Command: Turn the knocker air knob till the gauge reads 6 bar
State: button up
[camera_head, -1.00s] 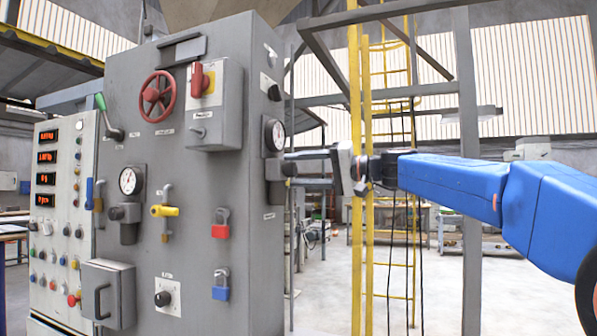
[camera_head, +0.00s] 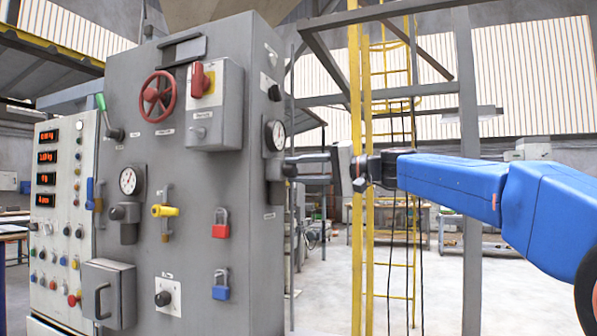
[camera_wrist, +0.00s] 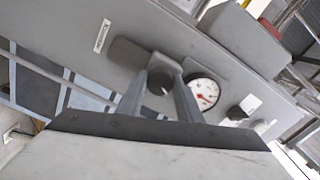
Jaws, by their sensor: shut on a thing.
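The knocker air knob is a dark round knob (camera_wrist: 161,83) below a gauge on the side face of the grey cabinet. In the head view the knob (camera_head: 290,170) shows at the tip of my gripper (camera_head: 308,160). In the wrist view the two fingers of my gripper (camera_wrist: 160,90) stand on either side of the knob and are shut on it. The gauge (camera_wrist: 203,93) has a white dial with a red needle, partly behind one finger. It also shows edge-on in the head view (camera_head: 275,135). Its numbers are too small to read.
The cabinet front (camera_head: 190,240) carries a red handwheel (camera_head: 158,96), another gauge (camera_head: 128,181), a yellow valve handle (camera_head: 165,210) and red and blue padlocks. Another dark knob (camera_wrist: 237,113) sits beyond the gauge. A yellow ladder (camera_head: 388,200) stands behind my arm.

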jog(key=shift+m, duration=2.1)
jog(key=o, duration=1)
jog(key=shift+o, duration=0.2)
jog(key=shift+d, duration=0.1)
jog(key=v, duration=1.7)
jog(key=shift+d, duration=0.15)
jog(key=shift+s, duration=0.1)
